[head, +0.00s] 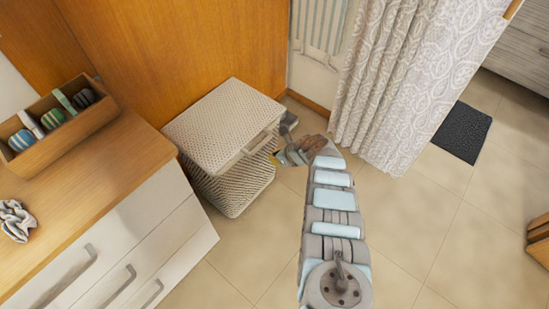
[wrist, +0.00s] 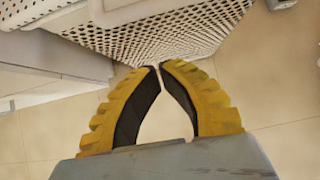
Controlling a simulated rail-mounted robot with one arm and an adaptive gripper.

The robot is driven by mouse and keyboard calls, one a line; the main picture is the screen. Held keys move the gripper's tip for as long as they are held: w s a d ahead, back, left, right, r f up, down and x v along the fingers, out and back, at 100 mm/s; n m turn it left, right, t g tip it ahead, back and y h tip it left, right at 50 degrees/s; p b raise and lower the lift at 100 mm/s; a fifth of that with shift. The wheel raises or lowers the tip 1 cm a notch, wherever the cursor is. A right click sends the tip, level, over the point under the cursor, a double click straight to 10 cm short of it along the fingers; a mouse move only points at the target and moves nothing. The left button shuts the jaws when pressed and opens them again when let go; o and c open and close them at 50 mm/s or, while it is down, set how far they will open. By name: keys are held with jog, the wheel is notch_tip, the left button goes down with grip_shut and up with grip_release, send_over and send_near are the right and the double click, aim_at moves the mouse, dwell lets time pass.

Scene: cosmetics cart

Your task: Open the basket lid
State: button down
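The pale woven basket (head: 240,190) stands on the floor beside the drawer cabinet, against the wooden panel. Its lid (head: 222,115) has a handle on the front right edge (head: 262,143). A dark gap shows between lid and body on the left side, so the lid looks slightly raised. My gripper (head: 275,155) is at the basket's right front corner, just below the handle; the arm partly hides it. In the wrist view its yellow fingers (wrist: 160,66) meet at the tips with nothing visible between them. The perforated basket wall (wrist: 150,40) lies behind the fingertips; contact cannot be told.
A wooden cabinet (head: 130,240) with white drawers stands close on the left, with a wooden box (head: 60,135) and a crumpled cloth (head: 15,220) on top. A patterned curtain (head: 400,80) hangs at the right back.

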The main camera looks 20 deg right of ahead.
jog(key=shift+b+x, duration=4.3)
jog(key=shift+b, duration=1.6)
jog(key=shift+w+a+r+p, duration=0.15)
jog(key=shift+r+p, duration=0.5)
jog(key=shift+r, duration=0.4)
jog(key=shift+w+r+p, duration=0.1)
jog(key=shift+r+p, duration=0.5)
jog(key=shift+r, duration=0.4)
jog(key=shift+r, duration=0.3)
